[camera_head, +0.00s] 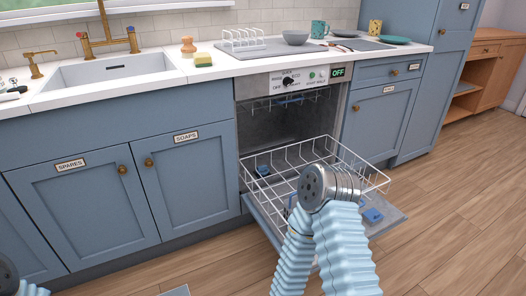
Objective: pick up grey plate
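I cannot make out a grey plate for certain. A flat teal plate (395,40) lies farther right on the counter. Neither of my grippers shows. A silver joint and pale blue sleeves of my arm stand in front of the dishwasher rack and hide part of it. Another piece of my arm shows at the lower left corner.
The dishwasher door (394,221) is down and its white wire rack (290,150) is pulled out. A white drying rack (240,39), a teal mug (319,29) and a yellow dotted mug (375,26) stand on the counter. A sink (110,70) is at left. Floor at right is clear.

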